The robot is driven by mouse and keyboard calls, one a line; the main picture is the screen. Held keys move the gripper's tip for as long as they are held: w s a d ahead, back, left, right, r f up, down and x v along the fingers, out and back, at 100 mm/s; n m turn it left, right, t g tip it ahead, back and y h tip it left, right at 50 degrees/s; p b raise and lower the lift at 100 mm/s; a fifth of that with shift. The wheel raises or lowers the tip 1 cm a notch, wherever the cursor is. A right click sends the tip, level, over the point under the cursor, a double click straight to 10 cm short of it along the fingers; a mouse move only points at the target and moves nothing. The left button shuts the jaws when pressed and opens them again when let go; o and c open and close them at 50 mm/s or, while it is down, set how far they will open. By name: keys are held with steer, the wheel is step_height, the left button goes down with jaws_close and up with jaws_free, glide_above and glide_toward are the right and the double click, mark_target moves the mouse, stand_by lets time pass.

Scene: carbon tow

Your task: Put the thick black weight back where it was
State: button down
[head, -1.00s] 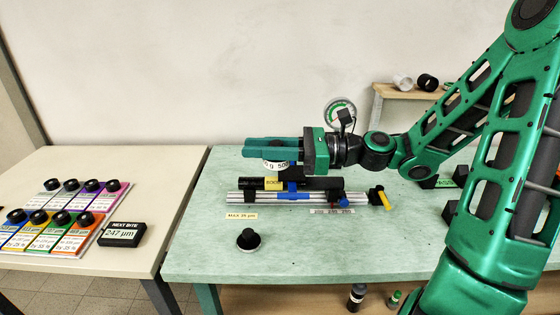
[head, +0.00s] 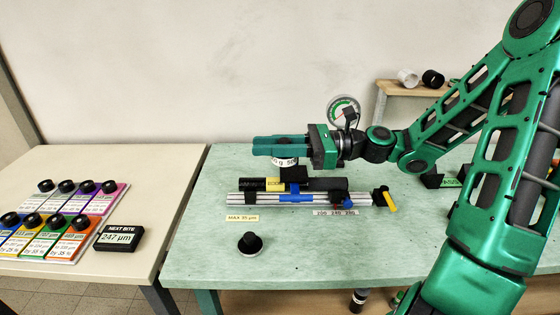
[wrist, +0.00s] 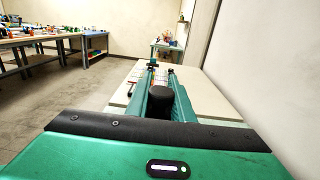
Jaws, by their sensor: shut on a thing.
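My gripper (head: 262,147) is over the green table, with its fingers pointing left in the head view. It is shut on a weight (head: 285,163) with a white lettered band, held just above the black cylinder and rail. In the wrist view the black round top of the weight (wrist: 160,101) shows between the two green fingers. The fingers hide much of the weight in the head view. A separate black knobbed piece (head: 249,244) stands upright on the green table, nearer the front.
The silver rail (head: 270,201) carries a black cylinder (head: 325,184) and blue parts. A yellow-handled part (head: 389,200) is at its right end. Black-knobbed coloured cards (head: 75,243) and a "247 µm" display (head: 119,237) are on the left table. The green table's front left is clear.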

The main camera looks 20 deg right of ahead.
steer(key=w+d+f, duration=0.4)
steer(key=w, duration=0.1)
steer(key=shift+w+d, duration=0.15)
steer(key=shift+f, duration=1.9)
steer(key=shift+f, duration=0.2)
steer(key=c, duration=1.5)
jaws_free()
steer(key=shift+c, duration=0.2)
